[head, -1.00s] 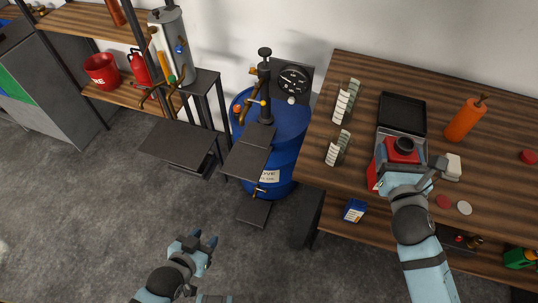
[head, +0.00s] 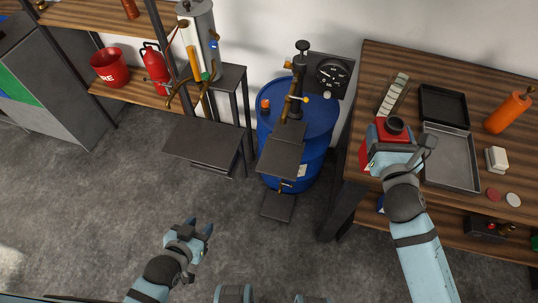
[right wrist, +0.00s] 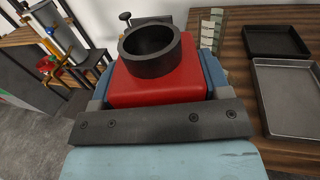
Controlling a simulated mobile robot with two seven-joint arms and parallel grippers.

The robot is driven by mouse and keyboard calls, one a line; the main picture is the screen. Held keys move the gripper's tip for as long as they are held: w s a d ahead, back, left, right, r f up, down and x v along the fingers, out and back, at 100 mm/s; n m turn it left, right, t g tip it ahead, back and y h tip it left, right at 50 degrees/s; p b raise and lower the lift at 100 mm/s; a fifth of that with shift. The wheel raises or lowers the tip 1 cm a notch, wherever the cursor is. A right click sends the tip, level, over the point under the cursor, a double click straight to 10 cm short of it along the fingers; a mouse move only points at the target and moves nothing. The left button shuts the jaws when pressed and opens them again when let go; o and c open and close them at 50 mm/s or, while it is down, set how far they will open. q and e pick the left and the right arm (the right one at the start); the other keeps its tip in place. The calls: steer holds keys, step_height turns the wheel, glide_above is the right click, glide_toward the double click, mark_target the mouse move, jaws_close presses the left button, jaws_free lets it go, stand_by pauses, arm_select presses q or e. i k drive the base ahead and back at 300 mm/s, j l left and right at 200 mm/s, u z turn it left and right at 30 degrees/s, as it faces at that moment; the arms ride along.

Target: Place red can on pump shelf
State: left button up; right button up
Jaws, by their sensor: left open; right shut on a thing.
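The red can (head: 379,134), a boxy red body with a black round cap, is held in my right gripper (head: 392,157) above the left edge of the wooden table. In the right wrist view the can (right wrist: 157,84) sits between the jaws, with its cap facing up. The pump stands on a blue drum (head: 328,116) left of the table. Its dark flat pump shelf (head: 279,158) sticks out in front of the drum and is bare. A lower small plate (head: 278,206) is below it. My left gripper (head: 190,232) is open and empty over the floor.
The wooden table (head: 376,64) carries a grey tray (head: 450,158), a black tray (head: 444,106), an orange bottle (head: 507,112) and a white block (head: 496,158). Another dark platform (head: 204,140) stands left of the drum. A gauge (head: 332,74) is behind the pump.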

mark_target(281, 158)
steer(key=i+j, duration=0.1)
steer(key=j, duration=0.35)
steer(key=i+j, duration=0.1)
steer(key=j, duration=0.3)
steer(key=i+j, duration=0.1)
steer(key=j, duration=0.75)
steer(key=i, duration=0.05)
